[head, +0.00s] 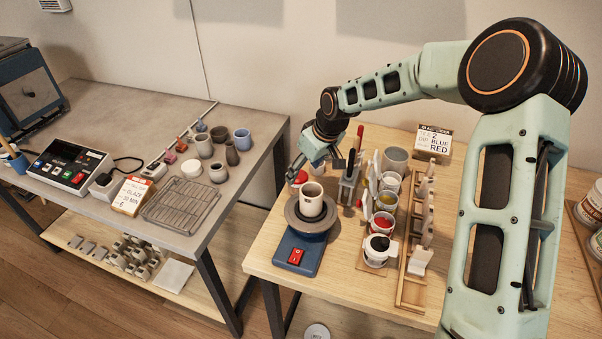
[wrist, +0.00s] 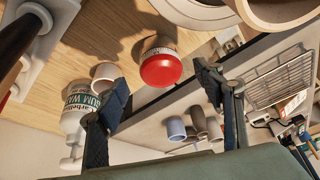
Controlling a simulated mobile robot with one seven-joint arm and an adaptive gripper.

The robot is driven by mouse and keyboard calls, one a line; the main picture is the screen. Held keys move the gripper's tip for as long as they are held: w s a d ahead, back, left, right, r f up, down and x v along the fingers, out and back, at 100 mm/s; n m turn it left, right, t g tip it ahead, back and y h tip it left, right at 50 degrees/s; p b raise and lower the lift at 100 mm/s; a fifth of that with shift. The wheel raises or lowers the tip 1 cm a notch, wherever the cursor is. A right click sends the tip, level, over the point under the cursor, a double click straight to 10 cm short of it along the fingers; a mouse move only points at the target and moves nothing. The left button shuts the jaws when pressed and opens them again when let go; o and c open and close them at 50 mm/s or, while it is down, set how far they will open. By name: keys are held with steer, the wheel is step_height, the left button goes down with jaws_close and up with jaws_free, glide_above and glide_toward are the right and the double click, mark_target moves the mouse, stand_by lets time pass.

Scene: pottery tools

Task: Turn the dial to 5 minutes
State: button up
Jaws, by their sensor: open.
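A red round dial (wrist: 165,69) on a pale collar stands on the wooden table, near its edge in the wrist view. In the head view its red top (head: 300,177) shows behind the potter's wheel, partly hidden by my gripper. My gripper (head: 304,166) is above and close to the dial. In the wrist view my gripper (wrist: 163,94) has its two dark fingers spread, with nothing between them. The dial lies between and beyond the fingertips; contact does not show. The markings on the collar are too small to read.
A blue-based wheel (head: 299,250) with a beige cup (head: 311,199) stands just in front. A grey tool holder (head: 349,185) and several glaze pots are to the right. A white labelled bottle (wrist: 75,124) and a cup (wrist: 105,73) are near the fingers. A gap separates the grey table (head: 225,225).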

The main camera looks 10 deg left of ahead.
mark_target(299, 177)
steer(key=shift+x, duration=1.65)
steer(key=c, duration=1.2)
steer(key=shift+o, duration=0.2)
steer(key=shift+f+b, duration=0.15)
steer(key=shift+b, duration=0.2)
steer(key=m+b, duration=0.1)
steer(key=b, duration=0.1)
steer(key=m+b, duration=0.1)
steer(key=b, duration=0.1)
steer(key=shift+s+a+f+m+t+h, duration=0.2)
steer(key=shift+m+t+h, duration=0.1)
steer(key=shift+t+h, duration=0.1)
steer(key=m+b, duration=0.2)
steer(key=b, duration=0.1)
steer(key=shift+a+r+t+h, duration=0.1)
steer(key=shift+r+t+h, duration=0.05)
steer(key=shift+t+h, duration=0.2)
steer(key=shift+s+r+m+h+b, duration=0.1)
steer(key=shift+m+h+b, duration=0.15)
steer(key=shift+m+b, duration=0.45)
